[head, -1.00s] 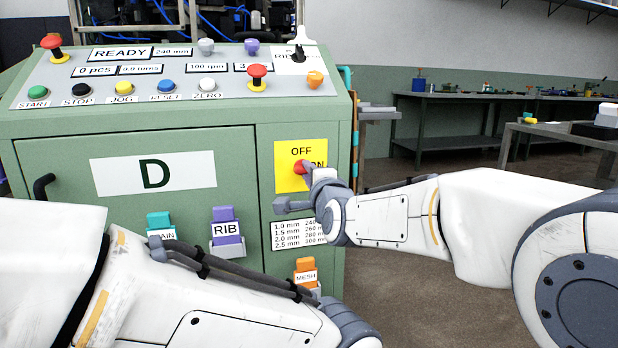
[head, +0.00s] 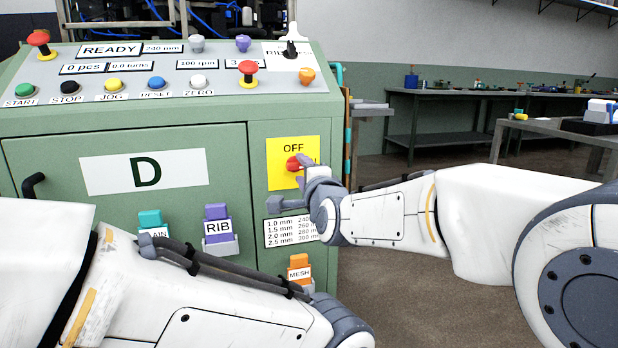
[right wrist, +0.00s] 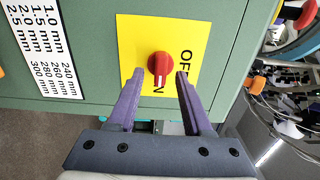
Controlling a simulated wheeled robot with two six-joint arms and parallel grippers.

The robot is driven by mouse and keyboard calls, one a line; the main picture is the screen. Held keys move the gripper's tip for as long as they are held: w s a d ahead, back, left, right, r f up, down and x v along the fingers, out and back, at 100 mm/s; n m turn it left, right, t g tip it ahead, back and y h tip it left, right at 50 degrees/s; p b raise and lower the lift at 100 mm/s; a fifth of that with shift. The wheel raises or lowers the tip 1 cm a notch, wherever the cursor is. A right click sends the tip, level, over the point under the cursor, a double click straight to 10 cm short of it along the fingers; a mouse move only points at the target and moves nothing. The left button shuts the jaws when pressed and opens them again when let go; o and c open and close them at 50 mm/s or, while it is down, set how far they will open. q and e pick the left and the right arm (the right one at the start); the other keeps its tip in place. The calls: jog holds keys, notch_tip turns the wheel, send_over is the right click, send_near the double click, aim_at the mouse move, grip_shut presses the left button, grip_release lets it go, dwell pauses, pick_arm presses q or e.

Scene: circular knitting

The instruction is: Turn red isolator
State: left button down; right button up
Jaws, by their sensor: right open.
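The red isolator (head: 292,163) is a red rotary knob on a yellow plate (head: 282,181) marked OFF above and ON at the right, on the green cabinet's front. In the right wrist view the isolator (right wrist: 159,64) has its handle aimed toward ON. My right gripper (head: 288,182) is open in front of the plate. In the right wrist view its two purple-grey fingers (right wrist: 159,76) are apart, with the knob showing in the gap at their tips; I see no clear contact. The upper finger partly hides ON in the head view. My left gripper is out of sight; only the left arm shows.
The control panel with buttons (head: 155,83) tops the cabinet. A size label (head: 290,232) and orange MESH holder (head: 299,272) sit below the isolator. RIB (head: 217,228) and teal holders are left. Clear floor lies at right before benches (head: 440,135).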

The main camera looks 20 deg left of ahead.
jog(key=p+v, duration=0.1)
jog(key=v, duration=0.8)
jog(key=shift+s+d+p, duration=0.2)
jog(key=shift+s+p, duration=0.05)
jog(key=shift+p, duration=0.1)
